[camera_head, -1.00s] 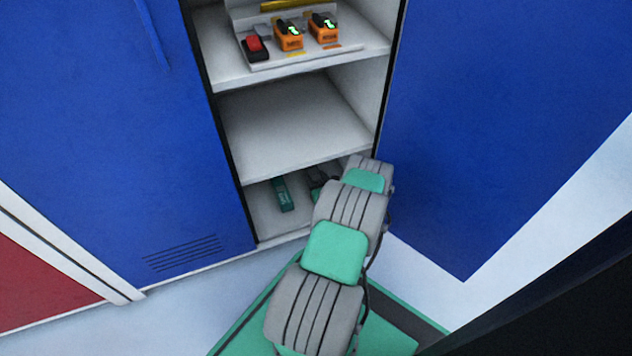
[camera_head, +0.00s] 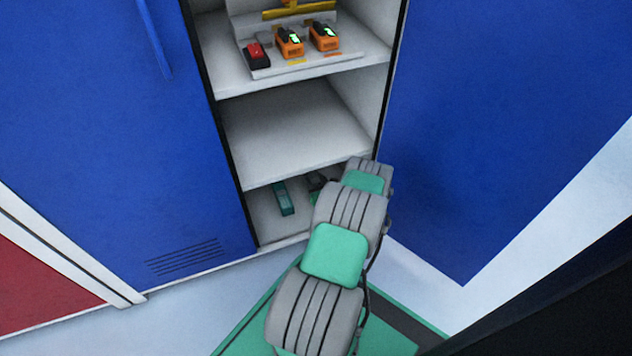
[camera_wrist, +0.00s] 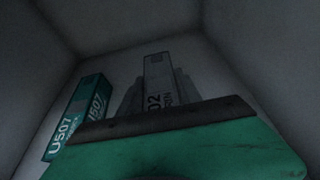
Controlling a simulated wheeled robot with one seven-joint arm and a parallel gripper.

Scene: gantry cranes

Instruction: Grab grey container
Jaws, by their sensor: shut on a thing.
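In the head view my arm hides most of this spot. A small dark shape shows beside the arm on the bottom shelf, but I cannot tell whether it is container or gripper.
A green container (camera_wrist: 76,118) marked U507 stands close at the left. It also shows on the bottom shelf (camera_head: 283,198) of the blue cabinet (camera_head: 90,130). The middle shelf (camera_head: 295,135) is empty. Orange devices (camera_head: 290,42) and a red-topped one (camera_head: 256,54) stand on the upper shelf.

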